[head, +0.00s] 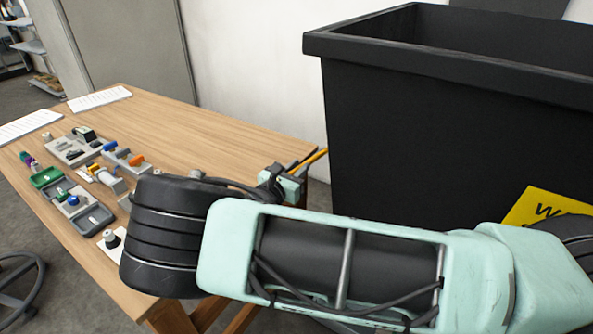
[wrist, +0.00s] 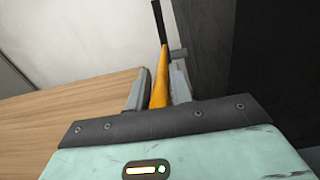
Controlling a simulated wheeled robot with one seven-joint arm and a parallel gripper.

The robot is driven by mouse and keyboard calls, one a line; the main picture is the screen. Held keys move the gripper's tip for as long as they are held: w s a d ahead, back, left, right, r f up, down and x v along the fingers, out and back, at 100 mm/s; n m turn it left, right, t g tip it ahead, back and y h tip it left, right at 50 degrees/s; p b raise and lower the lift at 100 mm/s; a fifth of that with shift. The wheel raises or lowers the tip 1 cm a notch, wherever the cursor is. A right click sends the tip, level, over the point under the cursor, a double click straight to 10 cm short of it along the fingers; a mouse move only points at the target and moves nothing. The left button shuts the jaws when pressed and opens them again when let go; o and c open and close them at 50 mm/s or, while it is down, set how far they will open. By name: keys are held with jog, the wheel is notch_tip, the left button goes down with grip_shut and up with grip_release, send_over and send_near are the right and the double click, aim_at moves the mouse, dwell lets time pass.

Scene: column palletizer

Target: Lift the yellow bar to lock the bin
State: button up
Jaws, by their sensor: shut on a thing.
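The black bin (head: 400,130) stands at the right in the head view. Its dark side also shows at the right in the wrist view (wrist: 270,50). The yellow bar (wrist: 159,90) runs up between my fingers in the wrist view and has a black end piece (wrist: 159,22) at the top. A short stretch of the yellow bar (head: 312,159) shows beside the bin in the head view. My gripper (wrist: 158,82) is shut on the yellow bar, one finger on each side. In the head view my arm hides most of the gripper and the lower bin side.
A wooden table (head: 200,140) stands left of the bin, with several small coloured parts and fixtures on its left side. White sheets (head: 98,98) lie at its far edge. A yellow sign (head: 548,208) is on the bin's front. A pale wall (head: 250,60) is behind.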

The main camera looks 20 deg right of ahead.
jog(key=shift+w+d+r+p, duration=0.1)
jog(key=shift+d+r+p, duration=0.05)
jog(key=shift+r+p, duration=0.5)
jog(key=shift+w+d+r+p, duration=0.15)
jog(key=shift+r+p, duration=0.35)
jog(key=shift+r, duration=0.4)
jog(key=shift+w+d+r+p, duration=0.1)
jog(key=shift+d+r+p, duration=0.05)
jog(key=shift+r+p, duration=0.5)
jog(key=o, duration=1)
jog(key=p+v, duration=0.1)
jog(key=v, duration=1.2)
jog(key=s+d+m+g+y, duration=0.3)
jog(key=s+m+g+y, duration=0.1)
jog(key=s+m+g, duration=0.6)
jog(key=s+a+r+m+y, duration=0.2)
jog(key=s+r+y, duration=0.3)
jog(key=s, duration=0.5)
jog(key=s+a+r+m+y, duration=0.2)
jog(key=s+r+m+y, duration=0.3)
jog(key=s+r, duration=0.5)
jog(key=shift+a+r+g+y, duration=0.25)
jog(key=shift+g+y, duration=0.05)
jog(key=shift+y, duration=0.3)
